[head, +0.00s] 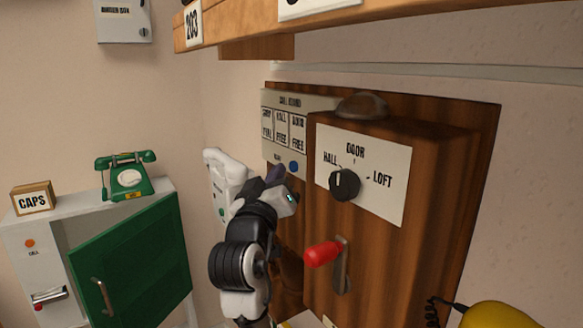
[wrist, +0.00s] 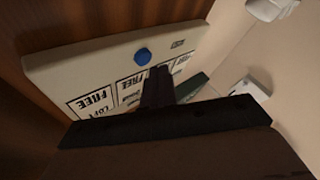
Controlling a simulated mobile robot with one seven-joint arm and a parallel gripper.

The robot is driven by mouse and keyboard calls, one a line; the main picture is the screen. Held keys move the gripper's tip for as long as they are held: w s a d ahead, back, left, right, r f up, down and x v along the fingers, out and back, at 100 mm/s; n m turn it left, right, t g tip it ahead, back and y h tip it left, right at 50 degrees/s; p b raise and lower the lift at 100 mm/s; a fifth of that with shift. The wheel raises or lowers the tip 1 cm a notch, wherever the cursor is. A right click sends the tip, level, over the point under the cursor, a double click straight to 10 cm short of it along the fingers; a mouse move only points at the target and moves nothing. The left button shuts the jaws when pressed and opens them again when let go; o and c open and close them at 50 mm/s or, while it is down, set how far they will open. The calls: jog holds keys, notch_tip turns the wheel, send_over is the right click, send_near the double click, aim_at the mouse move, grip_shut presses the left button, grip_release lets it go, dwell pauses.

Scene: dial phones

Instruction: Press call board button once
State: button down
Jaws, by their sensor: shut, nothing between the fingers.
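The call board (head: 318,102) is a pale panel on a wooden backboard, with rows of small labels such as FREE. Its round blue button (head: 293,167) sits near its lower edge. In the wrist view the board (wrist: 60,62) appears upside down, with the blue button (wrist: 142,56) in plain sight. My gripper (head: 276,174) is shut and empty, just left of and below the button in the head view. In the wrist view its dark fingertips (wrist: 157,72) show beside the button. I cannot tell whether they touch the board.
Right of the board, a wooden box (head: 375,250) juts out with a door dial (head: 345,184) and a red-handled lever (head: 322,253). A white wall phone (head: 226,178) hangs left of my gripper. A wooden shelf (head: 240,45) overhangs above. A green dial phone (head: 126,177) stands on a cabinet at left.

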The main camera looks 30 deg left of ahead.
jog(key=shift+s+a, duration=0.35)
jog(key=shift+s, duration=0.45)
jog(key=shift+s+a, duration=0.3)
jog(key=shift+s, duration=0.45)
jog(key=shift+s+a, duration=0.35)
jog(key=shift+s, duration=0.45)
